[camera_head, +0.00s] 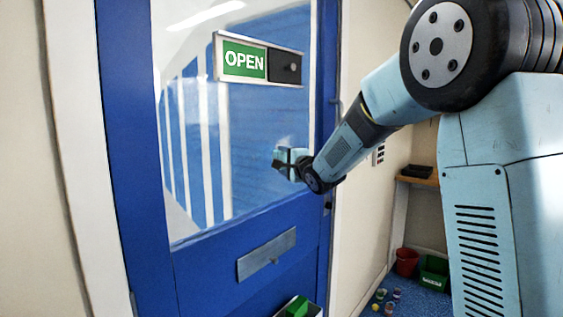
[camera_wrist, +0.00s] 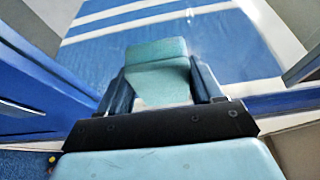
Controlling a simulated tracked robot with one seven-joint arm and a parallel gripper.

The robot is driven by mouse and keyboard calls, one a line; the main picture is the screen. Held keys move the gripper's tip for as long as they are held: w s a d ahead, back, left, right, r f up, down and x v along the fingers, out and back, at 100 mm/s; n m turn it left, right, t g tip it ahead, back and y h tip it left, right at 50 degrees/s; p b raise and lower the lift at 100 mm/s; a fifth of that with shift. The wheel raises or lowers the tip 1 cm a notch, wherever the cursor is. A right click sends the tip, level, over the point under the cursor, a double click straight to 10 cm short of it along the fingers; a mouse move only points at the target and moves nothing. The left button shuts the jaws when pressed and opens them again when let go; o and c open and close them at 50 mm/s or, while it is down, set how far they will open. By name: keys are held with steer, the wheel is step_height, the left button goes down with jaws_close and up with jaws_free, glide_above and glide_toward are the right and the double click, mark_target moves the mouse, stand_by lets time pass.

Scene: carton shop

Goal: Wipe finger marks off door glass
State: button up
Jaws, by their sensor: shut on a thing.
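The blue door holds a large glass pane (camera_head: 245,120). Pale smudges show on the glass near my gripper, up and to its right. My gripper (camera_head: 284,160) is at the lower right part of the pane. In the wrist view my gripper (camera_wrist: 162,85) is shut on a teal block-like pad (camera_wrist: 157,52). The pad sits between the two fingers and faces the glass (camera_wrist: 215,35). I cannot tell whether the pad touches the glass.
An OPEN sign (camera_head: 258,60) is fixed across the upper pane. A metal letter plate (camera_head: 266,254) is below the glass. A red bucket (camera_head: 406,261) and green box (camera_head: 434,270) stand on the floor at right. A shelf (camera_head: 418,181) is above them.

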mark_target(275, 148)
steer(key=shift+w+a, duration=0.55)
steer(key=shift+a, duration=0.15)
stand_by(0.7)
steer(key=shift+w+d+r, duration=0.85)
steer(key=shift+w+d, duration=1.6)
steer(key=shift+w, duration=0.65)
steer(key=shift+s+a+f, duration=0.1)
steer(key=shift+s+a, duration=1.2)
steer(key=shift+s, duration=0.25)
steer(key=shift+s+a, duration=1.25)
steer(key=shift+s, duration=0.3)
steer(key=shift+d+r, duration=0.1)
steer(key=shift+r, duration=0.7)
steer(key=w+d, duration=0.5)
steer(key=w, duration=0.1)
steer(key=shift+w, duration=0.15)
steer(key=shift+s+d, duration=0.95)
steer(key=shift+d, duration=0.25)
steer(key=shift+s+d, duration=0.9)
steer(key=shift+d, duration=0.25)
